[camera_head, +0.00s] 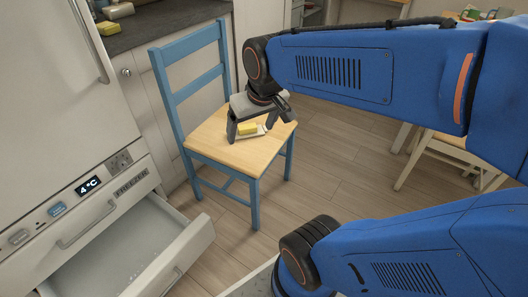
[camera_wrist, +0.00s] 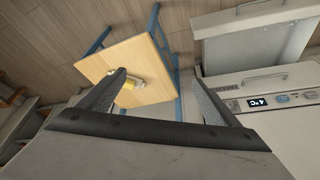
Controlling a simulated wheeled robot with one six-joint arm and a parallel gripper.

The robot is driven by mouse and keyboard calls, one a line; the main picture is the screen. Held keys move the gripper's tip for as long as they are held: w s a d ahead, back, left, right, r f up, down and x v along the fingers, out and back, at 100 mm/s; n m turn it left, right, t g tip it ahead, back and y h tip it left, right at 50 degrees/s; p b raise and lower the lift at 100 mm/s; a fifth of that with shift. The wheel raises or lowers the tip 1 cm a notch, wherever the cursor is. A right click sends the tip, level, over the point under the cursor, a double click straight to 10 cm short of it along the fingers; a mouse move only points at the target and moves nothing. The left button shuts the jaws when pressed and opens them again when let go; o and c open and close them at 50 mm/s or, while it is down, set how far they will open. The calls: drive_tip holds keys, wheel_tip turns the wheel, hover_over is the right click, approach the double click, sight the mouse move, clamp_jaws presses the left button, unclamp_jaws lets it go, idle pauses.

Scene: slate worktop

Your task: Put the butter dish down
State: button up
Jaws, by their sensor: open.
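The butter dish (camera_head: 260,131), a small pale dish with a yellow block of butter on it, rests on the wooden seat of the blue chair (camera_head: 225,150). My gripper (camera_head: 251,133) is open, pointing down over the seat, with its fingers spread around the dish in the head view. In the wrist view the dish (camera_wrist: 134,82) shows beside the left finger, partly hidden by it, and the space midway between the fingers of my gripper (camera_wrist: 158,80) is empty. I cannot tell whether a finger touches the dish.
An open freezer drawer (camera_head: 150,250) juts out at the lower left, below the fridge door. The chair's blue backrest (camera_head: 190,45) rises behind the seat. A dark worktop (camera_head: 150,25) with a yellow item (camera_head: 108,29) is at the back left. The seat around the dish is clear.

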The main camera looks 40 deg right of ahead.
drive_tip(key=s+a+n, duration=0.1)
drive_tip(key=s+a, duration=0.1)
drive_tip(key=s, duration=0.7)
drive_tip(key=shift+a+f, duration=0.15)
drive_tip(key=shift+f, duration=0.15)
idle(0.8)
